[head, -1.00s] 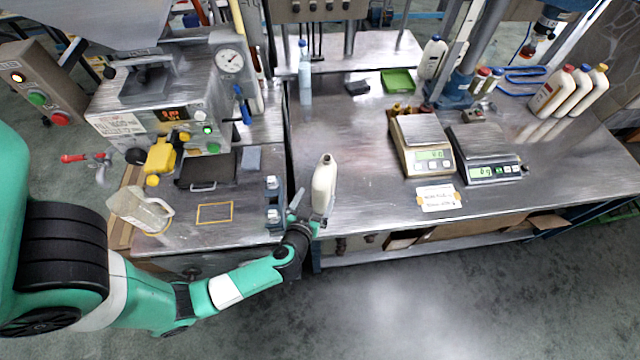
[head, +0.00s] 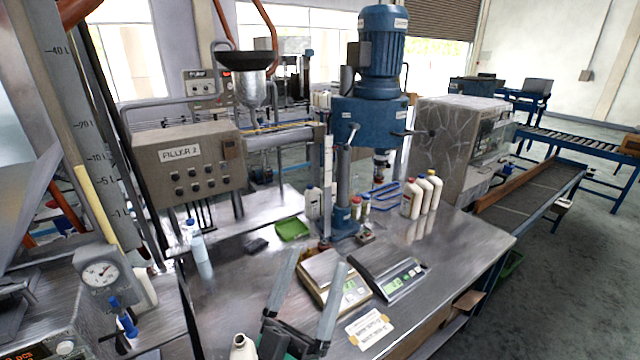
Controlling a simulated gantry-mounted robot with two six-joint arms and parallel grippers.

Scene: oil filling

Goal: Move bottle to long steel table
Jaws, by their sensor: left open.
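A white, uncapped bottle (head: 242,347) shows at the bottom edge of the head view, over the near left part of the long steel table (head: 230,300). Only its neck and shoulder are in view; its base is cut off. My left gripper (head: 315,262) is just right of the bottle, apart from it. Its two grey fingers are spread and point up in the picture, toward the scales, with nothing between them. My right gripper is out of view.
Capped white bottles (head: 422,196), a green tray (head: 292,229) and a blue-motored machine (head: 372,110) stand behind. The table's left front is clear.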

